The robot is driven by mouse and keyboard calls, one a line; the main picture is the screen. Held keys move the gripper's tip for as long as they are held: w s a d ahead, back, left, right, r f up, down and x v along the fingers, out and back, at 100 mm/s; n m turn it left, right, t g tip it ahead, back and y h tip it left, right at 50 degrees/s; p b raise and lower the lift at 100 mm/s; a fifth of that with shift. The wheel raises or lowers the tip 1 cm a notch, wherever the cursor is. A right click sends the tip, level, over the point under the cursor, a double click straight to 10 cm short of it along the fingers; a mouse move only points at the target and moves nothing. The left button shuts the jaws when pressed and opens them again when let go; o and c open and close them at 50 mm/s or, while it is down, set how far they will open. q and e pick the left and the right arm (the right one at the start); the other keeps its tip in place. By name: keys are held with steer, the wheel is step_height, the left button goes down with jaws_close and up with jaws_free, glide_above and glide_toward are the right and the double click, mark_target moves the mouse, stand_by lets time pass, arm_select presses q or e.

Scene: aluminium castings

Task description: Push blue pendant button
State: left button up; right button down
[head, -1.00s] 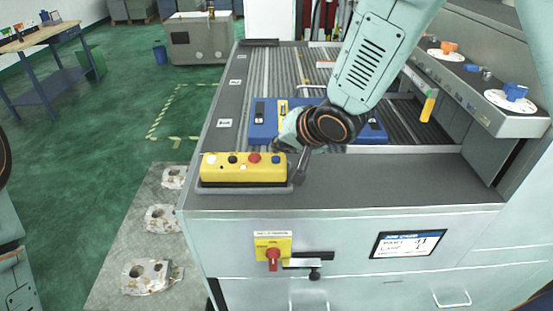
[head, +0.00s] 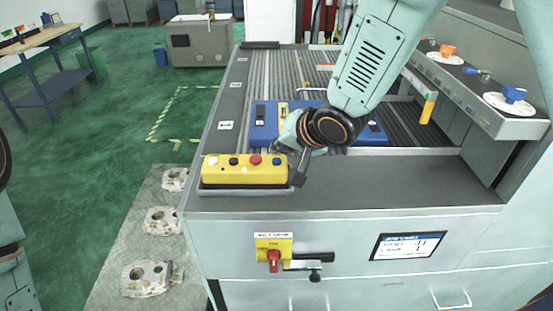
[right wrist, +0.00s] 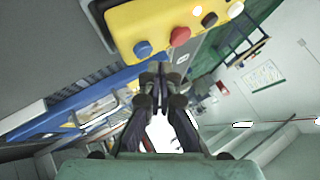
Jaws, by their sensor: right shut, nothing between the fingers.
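The yellow pendant (head: 245,173) lies in a dark holder at the machine's near left corner. Its top carries a white, a black, a red and a blue button in a row. The blue button (head: 276,160) is at the right end; it also shows in the right wrist view (right wrist: 143,49). My right gripper (head: 298,171) is shut and empty, just right of the pendant's blue-button end. In the right wrist view its closed fingertips (right wrist: 160,76) sit below and right of the blue button, and look apart from it. My left gripper is out of view.
A blue fixture (head: 265,128) lies on the slatted bed behind my right gripper. The grey machine top (head: 400,185) to the right is clear. A red rotary switch (head: 274,258) is on the front panel. Castings (head: 150,278) lie on a mat at the left.

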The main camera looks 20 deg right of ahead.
steer(key=shift+w, duration=0.15)
steer(key=shift+d+f, duration=0.1)
steer(key=shift+f, duration=0.05)
steer(key=shift+f, duration=0.1)
steer(key=shift+d+f, duration=0.1)
steer(key=shift+f, duration=0.1)
steer(key=shift+f, duration=0.15)
stand_by(0.4)
